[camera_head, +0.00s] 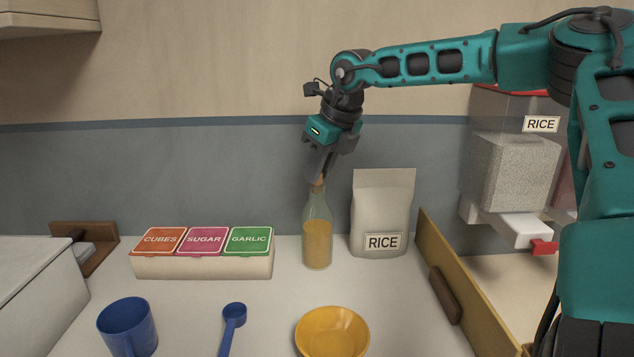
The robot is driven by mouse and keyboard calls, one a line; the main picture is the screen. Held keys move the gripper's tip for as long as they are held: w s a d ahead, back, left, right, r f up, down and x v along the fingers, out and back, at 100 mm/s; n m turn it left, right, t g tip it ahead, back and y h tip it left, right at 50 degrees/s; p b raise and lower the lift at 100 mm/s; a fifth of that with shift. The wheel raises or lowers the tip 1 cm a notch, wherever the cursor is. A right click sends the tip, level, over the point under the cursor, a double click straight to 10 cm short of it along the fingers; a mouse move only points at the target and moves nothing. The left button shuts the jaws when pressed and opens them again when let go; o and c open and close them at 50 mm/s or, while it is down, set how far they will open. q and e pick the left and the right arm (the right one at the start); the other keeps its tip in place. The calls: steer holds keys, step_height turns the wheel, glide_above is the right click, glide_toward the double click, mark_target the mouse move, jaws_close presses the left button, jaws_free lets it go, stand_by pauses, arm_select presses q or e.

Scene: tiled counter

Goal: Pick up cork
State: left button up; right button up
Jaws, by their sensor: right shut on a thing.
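The cork (319,181) is a small brown piece at the mouth of a clear glass bottle (317,225). The bottle stands upright on the counter and holds an orange-yellow content in its lower part. My right gripper (319,172) points down from above the bottle and is shut on the cork. The fingers hide part of the cork. I cannot tell whether the cork still sits inside the neck. My left gripper is not in view.
A rice bag (381,215) stands close right of the bottle. A box with three coloured lids (203,262) is to its left. A yellow bowl (332,332), blue spoon (231,325) and blue mug (127,325) are in front. A wooden partition (465,285) bounds the right side.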

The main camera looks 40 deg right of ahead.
jaws_close()
